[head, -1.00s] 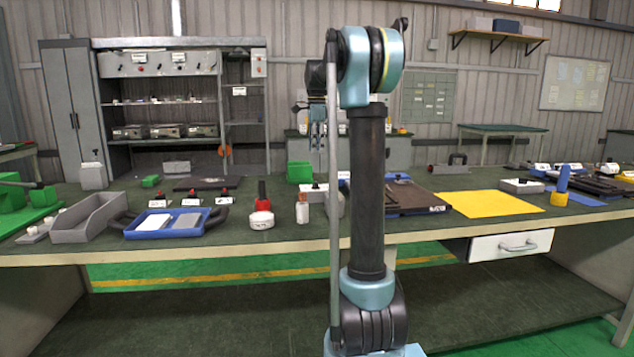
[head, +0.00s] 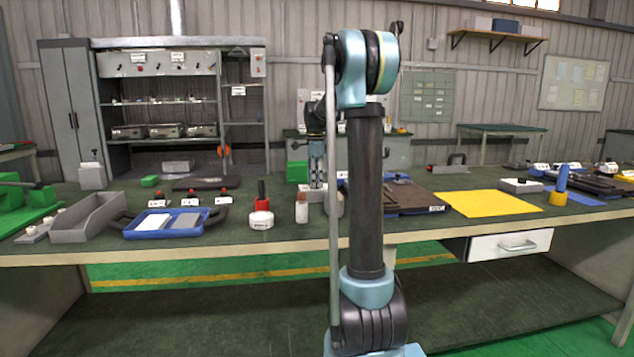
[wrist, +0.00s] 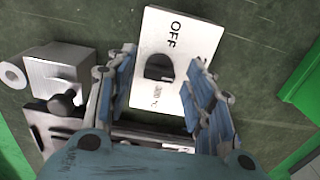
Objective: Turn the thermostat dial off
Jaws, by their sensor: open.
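The thermostat panel (wrist: 195,40) is a white plate in the wrist view, marked OFF at its upper end and with a temperature marking, seemingly 300 °C, lower down. Its dark round dial (wrist: 158,67) sits in the middle of the plate, between my fingers in the picture. My gripper (wrist: 163,60) is open, with one finger on each side of the dial and nothing held. I cannot tell how far above the dial the fingertips are. In the head view my gripper (head: 317,182) points down over the bench; the dial is hidden there.
A grey block (wrist: 62,68) with a dark knob (wrist: 66,103) is left of the panel in the wrist view. A green block (wrist: 302,85) is at right. In the head view a small bottle (head: 302,209) stands close to my gripper, and a red-handled item (head: 262,217) is further left.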

